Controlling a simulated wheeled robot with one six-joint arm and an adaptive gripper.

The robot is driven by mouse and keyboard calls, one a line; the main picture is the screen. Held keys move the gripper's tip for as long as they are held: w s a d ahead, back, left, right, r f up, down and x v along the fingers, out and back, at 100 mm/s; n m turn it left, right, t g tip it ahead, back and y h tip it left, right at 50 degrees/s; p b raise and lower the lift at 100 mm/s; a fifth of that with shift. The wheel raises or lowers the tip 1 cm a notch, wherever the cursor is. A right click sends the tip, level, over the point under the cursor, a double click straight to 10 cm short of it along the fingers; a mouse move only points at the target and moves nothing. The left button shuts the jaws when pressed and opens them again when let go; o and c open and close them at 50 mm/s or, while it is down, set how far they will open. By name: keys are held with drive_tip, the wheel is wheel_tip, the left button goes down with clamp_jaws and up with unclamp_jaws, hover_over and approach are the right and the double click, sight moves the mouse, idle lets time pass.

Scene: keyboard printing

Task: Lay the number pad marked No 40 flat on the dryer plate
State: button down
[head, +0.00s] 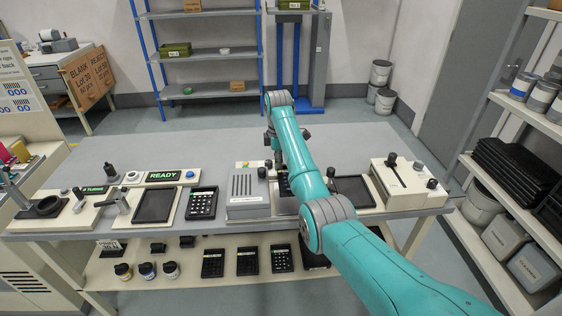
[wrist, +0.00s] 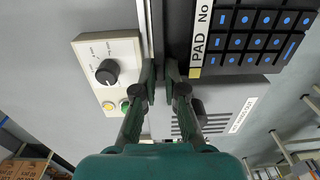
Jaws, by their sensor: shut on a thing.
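The number pad, black with blue-marked keys, shows at the upper right of the wrist view (wrist: 258,22). Its pale strip reads "PAD No"; the number is cut off. In the head view only a little of the pad (head: 284,187) shows beside my arm. My gripper (wrist: 162,78) is shut at the pad's back edge; the exact contact is hard to make out. In the head view my gripper (head: 274,158) is partly hidden by my arm. The grey vented unit, which looks like the dryer (head: 248,208), stands left of the pad; its plate is mostly hidden by the pad and my arm.
A knob box (wrist: 122,62) with yellow and green buttons sits behind the vented unit. A black knob (head: 262,172) stands up close to my gripper. A dark framed plate (head: 353,190) lies to the right. Another keypad (head: 202,203) lies left. The table's back is clear.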

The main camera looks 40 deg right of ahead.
drive_tip(key=shift+f, duration=3)
drive_tip(key=shift+f, duration=0.35)
drive_tip(key=c, duration=1.2)
unclamp_jaws()
drive_tip(key=shift+r, duration=3.5)
drive_tip(key=shift+s, duration=0.1)
